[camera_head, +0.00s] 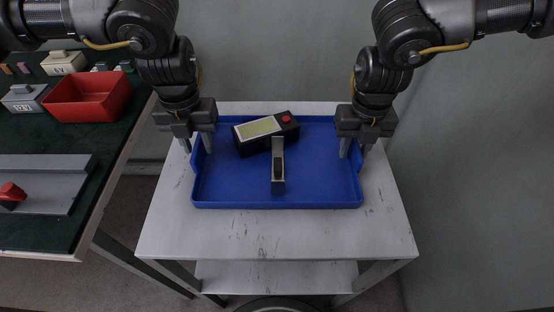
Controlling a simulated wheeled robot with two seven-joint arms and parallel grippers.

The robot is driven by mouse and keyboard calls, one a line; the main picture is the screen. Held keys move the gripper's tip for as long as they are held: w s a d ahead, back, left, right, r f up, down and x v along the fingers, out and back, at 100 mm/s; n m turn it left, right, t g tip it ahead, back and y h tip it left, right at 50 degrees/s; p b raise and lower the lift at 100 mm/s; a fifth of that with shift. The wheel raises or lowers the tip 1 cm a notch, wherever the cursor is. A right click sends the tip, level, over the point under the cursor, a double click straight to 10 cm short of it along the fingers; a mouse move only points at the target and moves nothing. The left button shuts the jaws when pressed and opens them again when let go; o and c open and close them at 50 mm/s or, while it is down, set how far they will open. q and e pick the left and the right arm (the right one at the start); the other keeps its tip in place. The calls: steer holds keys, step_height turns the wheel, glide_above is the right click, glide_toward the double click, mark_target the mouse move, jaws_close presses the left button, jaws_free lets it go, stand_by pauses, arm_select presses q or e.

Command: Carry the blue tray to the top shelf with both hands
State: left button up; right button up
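The blue tray (230,190) lies flat on the top of a white cart. It holds a black device (266,131) with a pale green screen and a red button, and a small grey metal piece (278,170). My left gripper (197,146) is at the tray's left wall, with its fingers apart, one outside and one inside the wall. My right gripper (354,148) is at the right wall in the same way, fingers spread around it. A gap shows between the fingers and the wall on each side. No top shelf can be made out as such.
The white cart (270,232) has a lower shelf (275,275). At left, a green-topped workbench (90,140) bears a red bin (88,98), small labelled boxes and a grey fixture with a red knob. Grey walls stand behind and at right.

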arm_select(q)
step_height(320, 180, up, 11)
steer(key=shift+r, duration=0.15)
arm_select(e)
step_height(320, 180, up, 12)
stand_by(0.7)
stand_by(0.4)
